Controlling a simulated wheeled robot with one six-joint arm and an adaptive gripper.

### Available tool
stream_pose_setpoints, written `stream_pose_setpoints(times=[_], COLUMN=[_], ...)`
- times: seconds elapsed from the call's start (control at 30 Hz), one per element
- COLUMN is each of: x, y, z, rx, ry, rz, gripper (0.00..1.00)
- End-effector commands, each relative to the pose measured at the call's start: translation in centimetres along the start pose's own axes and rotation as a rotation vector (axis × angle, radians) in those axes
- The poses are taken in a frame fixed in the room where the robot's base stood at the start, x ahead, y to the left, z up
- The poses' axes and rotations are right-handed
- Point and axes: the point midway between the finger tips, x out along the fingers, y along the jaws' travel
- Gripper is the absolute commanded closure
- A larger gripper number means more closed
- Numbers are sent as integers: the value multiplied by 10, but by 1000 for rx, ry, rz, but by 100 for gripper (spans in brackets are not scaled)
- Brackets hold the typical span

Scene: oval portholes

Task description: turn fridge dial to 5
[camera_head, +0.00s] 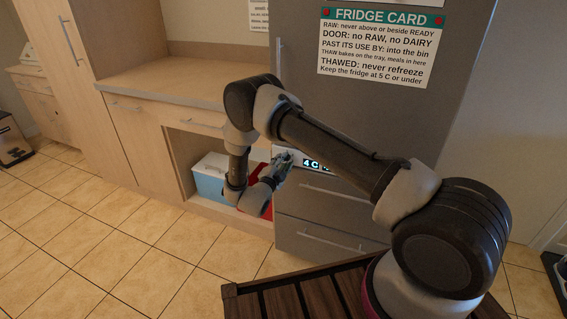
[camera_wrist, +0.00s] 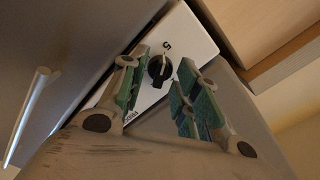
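The fridge dial (camera_wrist: 158,69) is a black round knob on a white panel (camera_wrist: 188,38), with a "5" printed beside it. A pale mark on the knob seems to point toward the 5, though it is small. My gripper (camera_wrist: 163,76) is open, its green-padded fingers on either side of the dial in the wrist view; I cannot tell whether they touch it. In the head view my gripper (camera_head: 283,163) is at the fridge's left front edge and hides the dial. A dark display (camera_head: 311,162) beside it reads "4 C", partly covered by my arm.
The grey fridge (camera_head: 385,110) carries a fridge card (camera_head: 376,48) saying 5 C or under. Drawers with bar handles (camera_head: 335,238) lie below the display. A cool box (camera_head: 209,175) and a red item (camera_head: 262,206) sit in the open cabinet. Tiled floor is clear at left.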

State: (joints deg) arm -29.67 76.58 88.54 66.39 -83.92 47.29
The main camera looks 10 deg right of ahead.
Motion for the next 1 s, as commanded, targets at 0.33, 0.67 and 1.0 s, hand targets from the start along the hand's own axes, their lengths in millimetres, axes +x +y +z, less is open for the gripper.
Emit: stream_pose_setpoints(times=[0.33, 0.67, 1.0], x=[-70, -113, -115], y=[0, 0, 0], z=[1, 0, 0], rx=[-2, -1, 0], ry=[-4, -1, 0], rz=[-2, 0, 0], gripper=[69, 69, 69])
